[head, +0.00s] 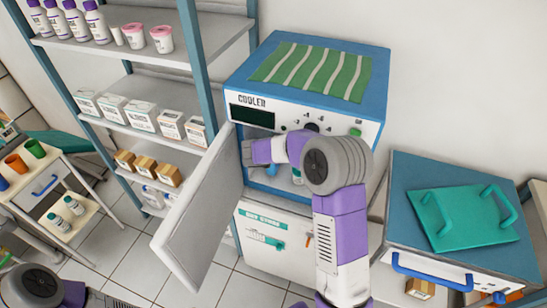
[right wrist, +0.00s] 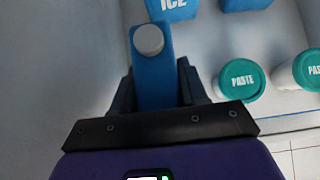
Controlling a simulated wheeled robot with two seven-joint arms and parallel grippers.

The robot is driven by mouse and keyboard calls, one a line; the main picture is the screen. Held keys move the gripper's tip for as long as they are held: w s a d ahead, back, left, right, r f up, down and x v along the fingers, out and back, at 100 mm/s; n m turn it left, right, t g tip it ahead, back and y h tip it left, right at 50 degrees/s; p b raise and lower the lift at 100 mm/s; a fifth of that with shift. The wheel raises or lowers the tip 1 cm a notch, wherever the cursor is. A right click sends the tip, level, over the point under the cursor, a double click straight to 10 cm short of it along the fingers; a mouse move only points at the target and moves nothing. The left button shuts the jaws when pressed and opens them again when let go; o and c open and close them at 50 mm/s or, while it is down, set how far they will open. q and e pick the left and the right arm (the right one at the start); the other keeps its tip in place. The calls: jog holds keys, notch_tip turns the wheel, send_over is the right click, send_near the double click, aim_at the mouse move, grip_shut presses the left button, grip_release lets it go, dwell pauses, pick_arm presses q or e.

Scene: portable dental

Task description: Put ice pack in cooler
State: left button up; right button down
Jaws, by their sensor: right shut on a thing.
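The cooler (head: 377,92) is a blue and white box marked COOLER, with its door (head: 203,215) swung open to the left. My right arm reaches into its opening, and the gripper itself is hidden in the head view. In the right wrist view my right gripper (right wrist: 155,78) is shut on a blue ice pack (right wrist: 153,95) with a round white cap. It holds the pack inside the pale compartment. Another blue pack marked ICE (right wrist: 172,10) is just beyond it. My left arm shows only at the lower left of the head view; its gripper is out of frame.
White jars with teal PASTE lids (right wrist: 243,80) stand to the right in the compartment. A striped green cloth (head: 312,72) lies on the cooler. Shelves (head: 150,48) stand left; a blue cabinet with a teal tray (head: 462,222) stands right.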

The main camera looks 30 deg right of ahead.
jog(key=shift+f, duration=0.65)
jog(key=shift+f, duration=0.1)
jog(key=c, duration=0.6)
grip_release()
jog(key=shift+f, duration=0.1)
